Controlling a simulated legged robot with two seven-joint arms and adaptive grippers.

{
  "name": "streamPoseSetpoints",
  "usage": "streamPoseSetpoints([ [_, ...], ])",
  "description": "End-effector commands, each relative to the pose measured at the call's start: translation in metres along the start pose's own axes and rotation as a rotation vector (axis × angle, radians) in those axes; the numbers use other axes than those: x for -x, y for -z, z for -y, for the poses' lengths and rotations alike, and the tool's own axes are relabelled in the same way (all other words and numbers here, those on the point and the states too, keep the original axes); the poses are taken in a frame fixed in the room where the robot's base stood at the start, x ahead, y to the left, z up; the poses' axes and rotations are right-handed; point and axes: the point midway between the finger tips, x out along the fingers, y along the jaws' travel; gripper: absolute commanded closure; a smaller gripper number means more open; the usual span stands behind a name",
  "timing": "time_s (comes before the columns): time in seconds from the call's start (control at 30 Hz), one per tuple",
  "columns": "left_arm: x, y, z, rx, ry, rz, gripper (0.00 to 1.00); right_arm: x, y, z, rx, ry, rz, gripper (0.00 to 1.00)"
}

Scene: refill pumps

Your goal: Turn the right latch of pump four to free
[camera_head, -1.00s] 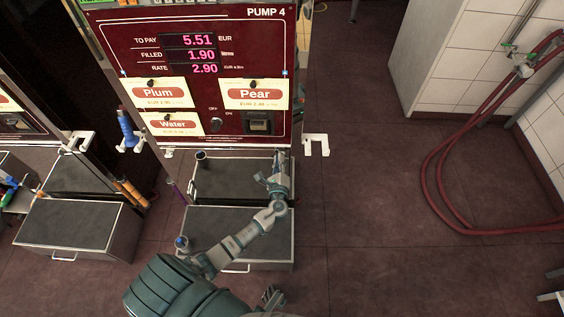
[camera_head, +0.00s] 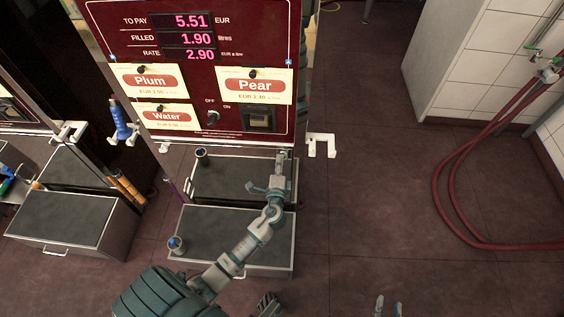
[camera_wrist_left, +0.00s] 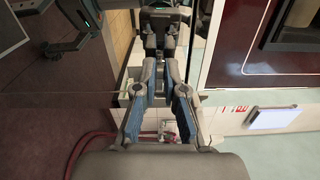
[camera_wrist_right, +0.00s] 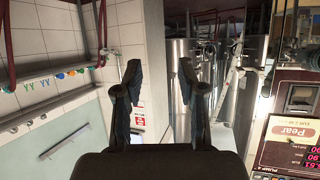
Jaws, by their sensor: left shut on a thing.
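Pump four has a dark red panel (camera_head: 285,112) with a display and price cards, in the head view. A small white latch (camera_head: 166,149) shows under its lower left edge. My left gripper (camera_head: 283,163) is at the matching spot under the lower right edge, shut on the right latch, which it mostly hides. In the left wrist view the left gripper's fingers (camera_wrist_left: 160,64) lie close together before a shiny surface with what looks like their mirror image. My right gripper (camera_head: 386,305) is low in the head view, away from the pump; in the right wrist view its fingers (camera_wrist_right: 160,75) are apart and empty.
A white hook (camera_head: 320,145) sticks out right of the pump. Grey step boxes (camera_head: 232,228) stand below the panel. A blue nozzle (camera_head: 121,120) hangs at the left. Red hoses (camera_head: 440,190) loop at the right. The floor between is clear.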

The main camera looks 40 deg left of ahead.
Motion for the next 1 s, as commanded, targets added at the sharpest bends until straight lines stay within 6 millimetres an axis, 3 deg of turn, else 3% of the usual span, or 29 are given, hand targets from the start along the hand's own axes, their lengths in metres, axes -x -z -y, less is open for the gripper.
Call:
streamPoseSetpoints([
  [0.03, 0.002, 0.000, -0.010, 0.014, -0.015, 0.001, 1.00, -0.002, 0.002, 0.001, -0.001, 0.002, -0.027, 0.60],
  [0.3, 0.002, -0.001, -0.010, 0.070, -0.016, 0.004, 1.00, -0.004, 0.018, 0.003, -0.004, 0.008, -0.122, 0.60],
  [0.7, 0.002, -0.001, -0.010, 0.076, -0.017, 0.004, 1.00, -0.005, 0.020, 0.004, -0.004, 0.009, -0.130, 0.60],
  [0.8, 0.002, -0.001, -0.010, 0.075, -0.017, 0.004, 0.71, -0.005, 0.019, 0.003, -0.004, 0.009, -0.130, 0.60],
  [0.83, 0.002, -0.001, -0.010, 0.076, -0.016, 0.004, 0.66, -0.005, 0.019, 0.003, -0.004, 0.009, -0.130, 0.60],
  [1.0, 0.001, -0.001, -0.006, 0.076, -0.010, 0.003, 0.66, -0.005, 0.020, 0.003, -0.004, 0.008, -0.129, 0.60],
])
